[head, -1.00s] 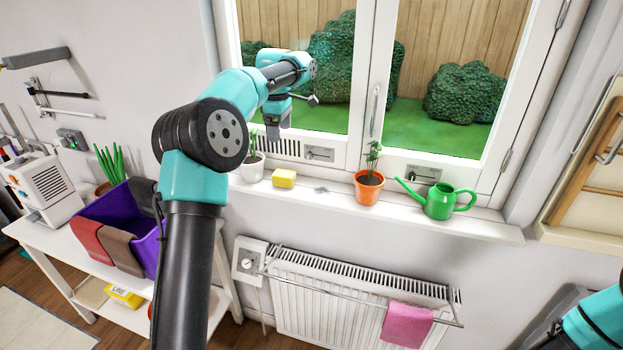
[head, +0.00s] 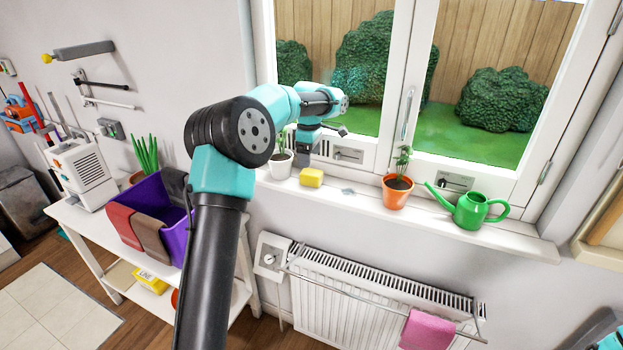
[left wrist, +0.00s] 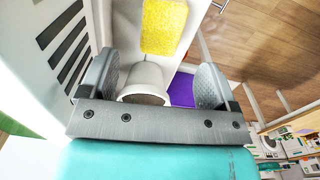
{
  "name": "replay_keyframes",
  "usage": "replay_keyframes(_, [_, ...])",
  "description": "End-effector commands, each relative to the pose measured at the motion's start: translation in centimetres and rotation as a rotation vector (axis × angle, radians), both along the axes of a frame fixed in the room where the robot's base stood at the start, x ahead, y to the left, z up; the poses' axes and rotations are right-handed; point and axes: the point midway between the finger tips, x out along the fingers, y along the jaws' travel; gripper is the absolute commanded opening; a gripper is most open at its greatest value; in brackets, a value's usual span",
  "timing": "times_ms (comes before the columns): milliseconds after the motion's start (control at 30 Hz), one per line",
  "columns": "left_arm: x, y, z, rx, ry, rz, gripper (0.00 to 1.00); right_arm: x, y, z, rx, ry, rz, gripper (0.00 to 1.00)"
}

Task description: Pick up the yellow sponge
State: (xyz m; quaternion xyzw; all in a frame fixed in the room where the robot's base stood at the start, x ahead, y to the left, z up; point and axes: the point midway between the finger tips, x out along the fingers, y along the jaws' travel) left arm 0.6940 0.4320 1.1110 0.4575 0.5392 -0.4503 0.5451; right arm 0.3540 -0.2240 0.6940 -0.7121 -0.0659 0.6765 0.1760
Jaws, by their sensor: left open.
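The yellow sponge (head: 311,178) lies on the white windowsill (head: 350,200), just right of a white pot with a small plant (head: 281,165). My left gripper (head: 303,160) points down just above and behind the sponge. In the left wrist view the left gripper (left wrist: 157,64) is open. The white pot (left wrist: 145,80) shows between its fingers, and the sponge (left wrist: 163,25) lies beyond the fingertips at the top. Nothing is gripped. My right gripper is out of view; only a bit of my right arm shows at the lower right corner.
An orange pot (head: 397,192) and a green watering can (head: 470,209) stand further right on the sill. The window frame is close behind my left gripper. A radiator (head: 375,300) hangs below. A purple bin (head: 160,215) sits on a white shelf at left.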

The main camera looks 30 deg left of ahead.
Motion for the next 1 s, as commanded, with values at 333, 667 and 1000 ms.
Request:
replay_keyframes(333, [0.0,0.0,-3.2,0.0,0.001,-0.001,0.83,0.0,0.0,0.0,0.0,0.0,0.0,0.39])
replay_keyframes(667, [0.0,-0.1,-3.5,0.0,0.001,-0.001,0.83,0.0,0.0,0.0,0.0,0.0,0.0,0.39])
replay_keyframes(1000, [0.1,-0.6,-7.6,0.0,0.002,0.0,0.83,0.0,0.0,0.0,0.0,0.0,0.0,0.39])
